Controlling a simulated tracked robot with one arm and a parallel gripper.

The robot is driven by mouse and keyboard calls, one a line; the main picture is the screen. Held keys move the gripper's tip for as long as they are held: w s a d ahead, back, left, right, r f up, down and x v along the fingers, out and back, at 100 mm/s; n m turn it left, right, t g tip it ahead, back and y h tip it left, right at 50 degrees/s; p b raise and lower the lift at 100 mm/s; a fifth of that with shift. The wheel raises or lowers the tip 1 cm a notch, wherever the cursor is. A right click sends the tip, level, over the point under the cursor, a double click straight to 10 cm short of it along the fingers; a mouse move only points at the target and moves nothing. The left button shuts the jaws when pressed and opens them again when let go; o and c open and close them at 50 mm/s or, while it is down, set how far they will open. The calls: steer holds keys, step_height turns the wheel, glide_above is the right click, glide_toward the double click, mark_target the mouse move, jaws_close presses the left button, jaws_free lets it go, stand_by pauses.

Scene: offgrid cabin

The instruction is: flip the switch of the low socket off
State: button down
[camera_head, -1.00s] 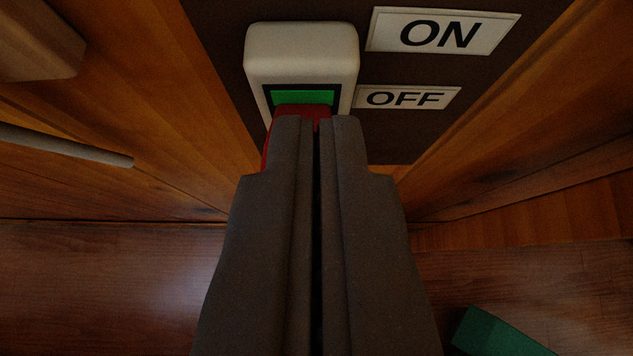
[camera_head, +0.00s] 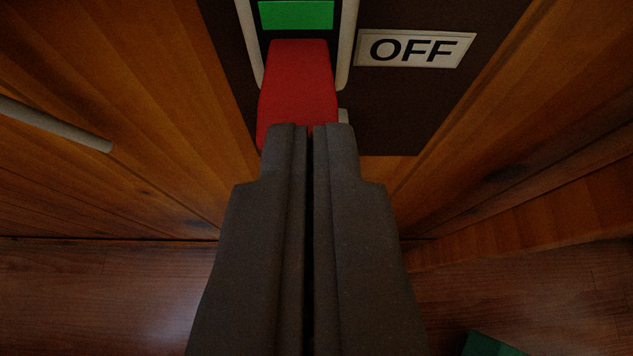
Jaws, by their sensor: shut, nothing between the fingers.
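The switch (camera_head: 297,85) is a red rocker that sticks out from a pale housing (camera_head: 346,50) on a dark panel. A green patch (camera_head: 296,15) shows just above the red part. The OFF label (camera_head: 415,50) is on the panel to the right of the switch. My gripper (camera_head: 310,128) is shut and empty, with its fingertips at the lower end of the red rocker in the picture. I cannot tell whether the tips touch it. The bottom of the rocker and of the housing is hidden behind the fingers.
Wooden walls (camera_head: 130,110) stand close on the left and right of the panel. A pale rod (camera_head: 55,125) is at the left. A green object (camera_head: 490,345) lies on the wooden floor (camera_head: 90,290) at the lower right.

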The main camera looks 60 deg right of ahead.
steer(key=shift+f, duration=0.25)
steer(key=shift+a+r, duration=0.1)
steer(key=shift+r+p, duration=0.6)
steer(key=shift+r, duration=0.1)
